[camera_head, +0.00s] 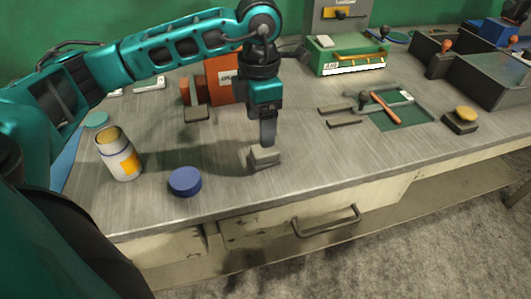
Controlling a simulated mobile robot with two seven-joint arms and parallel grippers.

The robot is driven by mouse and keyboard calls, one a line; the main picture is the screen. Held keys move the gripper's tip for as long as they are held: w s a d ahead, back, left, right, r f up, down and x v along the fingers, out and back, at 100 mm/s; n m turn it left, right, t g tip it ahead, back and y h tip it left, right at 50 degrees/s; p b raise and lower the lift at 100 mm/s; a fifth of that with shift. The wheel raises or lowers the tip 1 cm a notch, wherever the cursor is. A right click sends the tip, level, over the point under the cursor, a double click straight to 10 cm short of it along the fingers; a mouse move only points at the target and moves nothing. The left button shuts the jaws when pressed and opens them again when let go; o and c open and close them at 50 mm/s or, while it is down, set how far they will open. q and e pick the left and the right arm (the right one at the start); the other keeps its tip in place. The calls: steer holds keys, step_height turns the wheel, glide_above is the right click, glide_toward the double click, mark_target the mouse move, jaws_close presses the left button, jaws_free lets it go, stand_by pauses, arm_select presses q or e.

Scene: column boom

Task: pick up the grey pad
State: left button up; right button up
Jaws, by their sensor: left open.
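The grey pad (266,158) is a small light grey block lying on the metal workbench (228,205), near its front edge. My left gripper (268,141) points straight down at it from above. Its fingers show nearly side-on, as one dark shape, and their tips reach the pad's upper edge in the picture. The jaws are open. I cannot tell whether the fingertips touch the pad or stand on both sides of it. My right gripper is not in view.
A blue round puck (185,181) and a white jar with an orange label (119,154) stand left of the pad. Tools lie on a green mat (412,117) at right. Bare bench lies right of the pad.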

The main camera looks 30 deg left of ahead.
mark_target(263, 150)
arm_select(q)
steer(key=f, duration=0.8)
steer(key=shift+d, duration=0.2)
steer(key=c, duration=1.1)
steer(key=shift+r, duration=0.1)
steer(key=shift+c, duration=0.2)
step_height(263, 150, up, 20)
steer(key=p, duration=0.1)
steer(key=shift+p, duration=0.3)
